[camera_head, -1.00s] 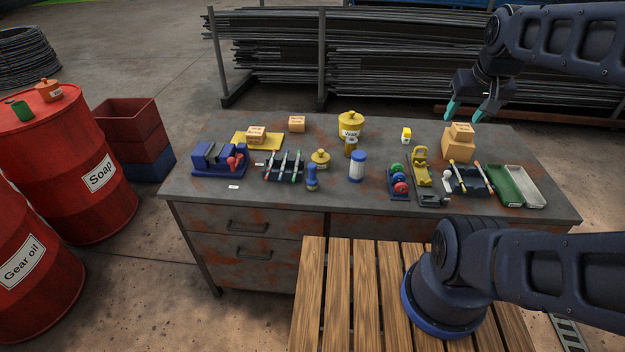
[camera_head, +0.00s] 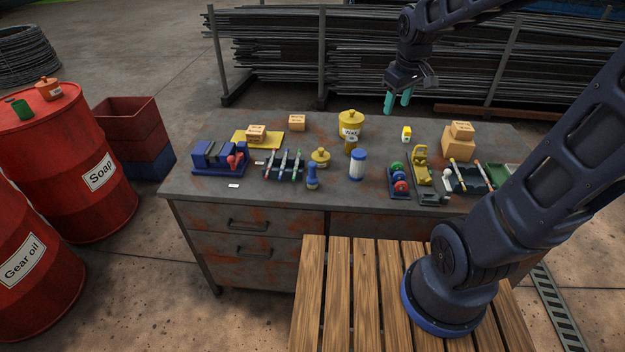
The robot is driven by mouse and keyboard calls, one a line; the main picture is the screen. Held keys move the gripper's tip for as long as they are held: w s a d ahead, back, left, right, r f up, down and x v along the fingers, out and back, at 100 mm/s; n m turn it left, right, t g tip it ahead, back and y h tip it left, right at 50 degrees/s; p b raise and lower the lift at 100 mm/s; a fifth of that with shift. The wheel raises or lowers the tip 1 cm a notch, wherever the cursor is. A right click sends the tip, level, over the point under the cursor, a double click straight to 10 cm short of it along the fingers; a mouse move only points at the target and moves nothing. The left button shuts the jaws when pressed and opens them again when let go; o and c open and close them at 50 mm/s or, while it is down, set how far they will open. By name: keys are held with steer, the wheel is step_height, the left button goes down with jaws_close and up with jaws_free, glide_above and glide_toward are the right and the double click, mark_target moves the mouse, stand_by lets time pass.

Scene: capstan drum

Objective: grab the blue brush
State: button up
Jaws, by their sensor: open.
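The blue brush (camera_head: 312,177) appears to be the small upright blue item with a rounded top and a pale band near its base. It stands near the front edge of the grey, rust-stained workbench (camera_head: 270,194), left of a blue-and-white cylinder (camera_head: 357,166). My gripper (camera_head: 397,103) is open and empty, with its teal fingers pointing down. It is in the air over the back of the bench, well above, behind and to the right of the brush. Nothing hides the brush.
A rack of screwdriver-like tools (camera_head: 283,164) and a yellow lidded pot (camera_head: 320,158) stand near the brush. A larger yellow jar (camera_head: 351,124) stands behind. A blue vise (camera_head: 219,158) is at left. Several boxes and tools fill the right side, partly behind my arm.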

steer(key=w+a+f+n+g, duration=0.1)
steer(key=w+a+f+n, duration=0.1)
steer(key=a+f+n, duration=0.3)
steer(key=w+a+f, duration=0.2)
steer(key=a, duration=0.5)
steer(key=n+g, duration=0.2)
steer(key=n, duration=0.3)
glide_above(312, 163)
steer(key=f, duration=0.9)
steer(key=shift+w+a+f, duration=0.1)
steer(key=shift+a+f, duration=0.15)
steer(key=shift+f, duration=0.1)
step_height(312, 163, down, 6)
steer(key=shift+r, duration=0.25)
steer(key=shift+d+f, duration=0.15)
steer(key=shift+f, duration=1.2)
steer(key=shift+d+f, duration=0.15)
steer(key=shift+f, duration=1.15)
steer(key=shift+c, duration=0.4)
jaws_close()
